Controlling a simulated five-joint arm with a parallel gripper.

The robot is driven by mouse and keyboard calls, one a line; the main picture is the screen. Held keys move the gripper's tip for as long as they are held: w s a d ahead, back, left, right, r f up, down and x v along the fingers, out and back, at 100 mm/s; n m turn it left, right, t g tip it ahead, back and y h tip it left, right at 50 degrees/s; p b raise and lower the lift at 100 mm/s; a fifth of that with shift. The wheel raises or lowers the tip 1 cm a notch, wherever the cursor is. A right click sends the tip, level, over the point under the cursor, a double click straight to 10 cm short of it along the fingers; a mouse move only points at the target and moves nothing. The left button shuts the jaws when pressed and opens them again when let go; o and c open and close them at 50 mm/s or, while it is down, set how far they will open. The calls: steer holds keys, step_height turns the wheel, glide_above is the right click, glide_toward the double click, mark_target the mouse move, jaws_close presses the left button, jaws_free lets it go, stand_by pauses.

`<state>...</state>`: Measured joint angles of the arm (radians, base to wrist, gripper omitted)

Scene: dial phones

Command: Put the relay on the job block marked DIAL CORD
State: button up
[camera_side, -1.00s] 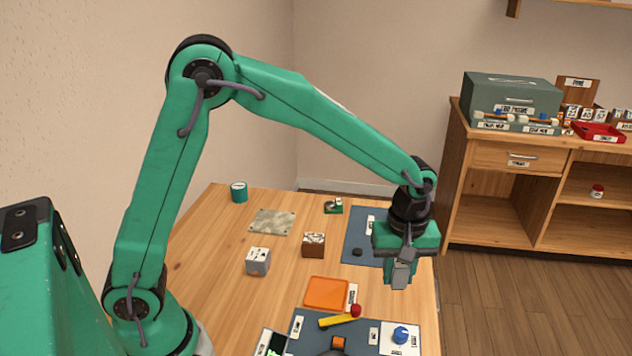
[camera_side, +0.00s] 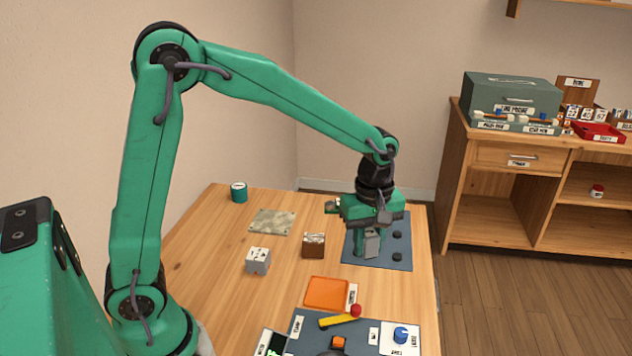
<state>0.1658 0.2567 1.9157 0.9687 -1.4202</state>
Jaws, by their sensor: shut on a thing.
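My gripper (camera_side: 369,250) is over the blue-grey mat at the far right of the table, pointing down. It is shut on a small grey box-shaped piece, which I take for the relay (camera_side: 372,243); the jaws hide part of it. A light grey block (camera_side: 258,261) and a brown block with a pale top (camera_side: 313,246) stand on bare wood to the left of my gripper. Their markings are too small to read, so I cannot tell which one says DIAL CORD.
The blue-grey mat (camera_side: 386,262) carries dark round pieces. A mottled mat (camera_side: 272,222) and a green tin (camera_side: 239,192) are at the back left.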

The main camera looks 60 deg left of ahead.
steer(key=s+a+r+n, duration=0.3)
steer(key=a+n, duration=0.1)
steer(key=a, duration=0.4)
glide_above(314, 238)
step_height(314, 238, down, 7)
steer(key=shift+a+f, duration=0.1)
steer(key=shift+f, duration=2.15)
steer(key=shift+f, duration=0.15)
steer(key=o, duration=1)
steer(key=shift+o, duration=0.2)
step_height(314, 238, up, 12)
steer(key=shift+r, duration=0.2)
steer(key=shift+m, duration=0.3)
